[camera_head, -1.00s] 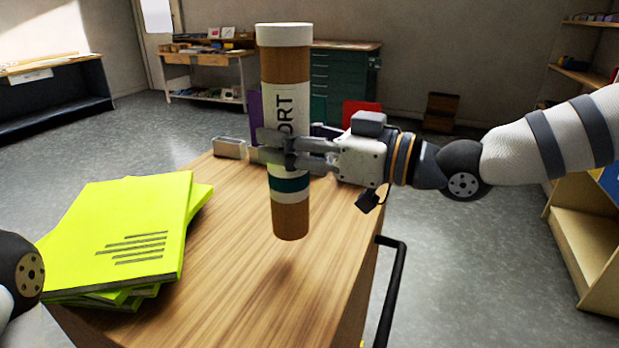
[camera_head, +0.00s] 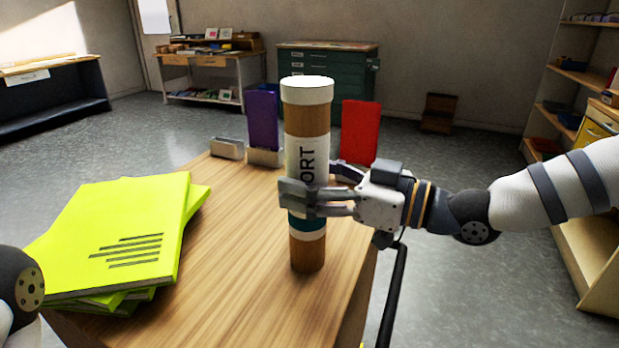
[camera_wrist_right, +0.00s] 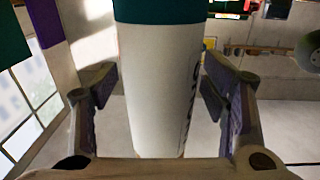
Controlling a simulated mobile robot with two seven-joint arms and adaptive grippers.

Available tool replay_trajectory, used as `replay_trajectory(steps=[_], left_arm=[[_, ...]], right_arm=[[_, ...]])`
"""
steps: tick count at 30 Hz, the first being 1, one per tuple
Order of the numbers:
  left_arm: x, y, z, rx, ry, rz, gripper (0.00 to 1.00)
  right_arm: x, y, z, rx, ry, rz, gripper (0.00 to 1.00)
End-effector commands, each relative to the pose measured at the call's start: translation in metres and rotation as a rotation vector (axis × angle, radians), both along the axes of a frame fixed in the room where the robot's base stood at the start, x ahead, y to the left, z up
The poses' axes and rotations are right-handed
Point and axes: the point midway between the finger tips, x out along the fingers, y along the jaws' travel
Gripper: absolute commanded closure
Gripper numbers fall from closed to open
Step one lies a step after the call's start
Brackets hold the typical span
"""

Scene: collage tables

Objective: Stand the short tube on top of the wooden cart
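The short tube (camera_head: 306,240) is brown with a white cap, a white label ending in "ORT" and a teal band. It is upright over the wooden cart (camera_head: 230,270). Its lower end looks at or very near the top; I cannot tell whether it touches. The right wrist view shows the tube (camera_wrist_right: 160,90) between both finger pads. Only a dark joint of my left arm shows at the left edge; its gripper is out of view.
A stack of yellow-green booklets (camera_head: 120,235) lies on the cart's left part. A purple panel (camera_head: 262,120) and a red panel (camera_head: 360,132) stand at its far end, beside a small metal holder (camera_head: 227,148). A black handle (camera_head: 393,295) is at the right. Wood around the tube is clear.

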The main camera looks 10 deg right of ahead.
Motion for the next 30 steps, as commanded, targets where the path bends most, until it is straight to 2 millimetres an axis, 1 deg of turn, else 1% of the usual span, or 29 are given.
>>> replay_trajectory(steps=[4,7,11,16,19,24,30], left_arm=[[0.001,0.000,0.001,0.000,-0.002,0.000,0.23],[0.004,0.000,0.003,0.001,-0.013,0.000,0.23],[0.013,0.000,0.012,0.000,-0.047,-0.001,0.23],[0.030,0.000,0.028,0.000,-0.114,0.000,0.23],[0.026,0.000,0.024,0.000,-0.097,0.000,0.23],[0.024,0.000,0.023,0.001,-0.091,0.000,0.23],[0.025,0.000,0.023,0.000,-0.091,0.000,0.23]], right_arm=[[-0.001,-0.002,0.001,0.000,-0.001,-0.001,0.33],[-0.009,-0.013,0.003,0.000,-0.005,-0.003,0.33],[-0.028,-0.039,0.008,0.002,-0.013,-0.005,0.33],[-0.057,-0.074,0.012,0.001,-0.020,-0.004,0.33],[-0.064,-0.087,0.005,0.000,-0.009,-0.003,0.33],[-0.071,-0.096,0.001,0.001,0.001,-0.001,0.33],[-0.072,-0.096,0.000,0.000,0.001,0.000,0.33]])
